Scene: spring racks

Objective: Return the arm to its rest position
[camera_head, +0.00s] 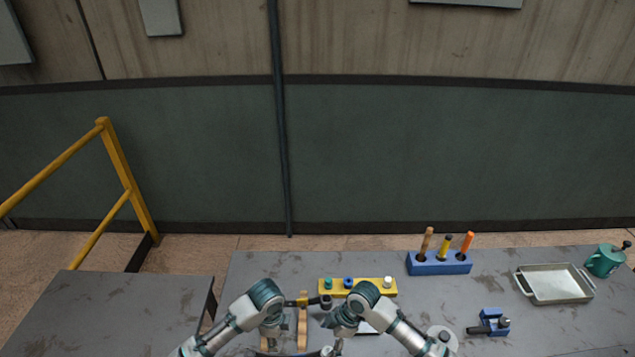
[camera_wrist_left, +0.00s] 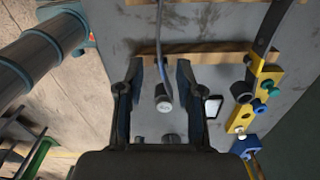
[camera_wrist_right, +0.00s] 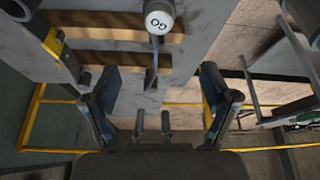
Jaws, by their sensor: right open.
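My left gripper (camera_wrist_left: 160,75) has its fingers apart in the left wrist view. A weight with a pale top (camera_wrist_left: 165,106) shows between its fingers, with a gap on both sides. My right gripper (camera_wrist_right: 160,85) is open and empty in the right wrist view. A white-topped weight (camera_wrist_right: 159,20) with dark marks hangs or stands beyond its fingertips, clear of them. In the head view both arms are bent over the table's front edge, close together. The forearms partly hide the wooden rack (camera_head: 303,322), and I cannot make out the fingertips there.
A yellow block (camera_head: 358,292) with coloured knobs stands just behind the arms. A yellow railing (camera_head: 126,180) stands at left.

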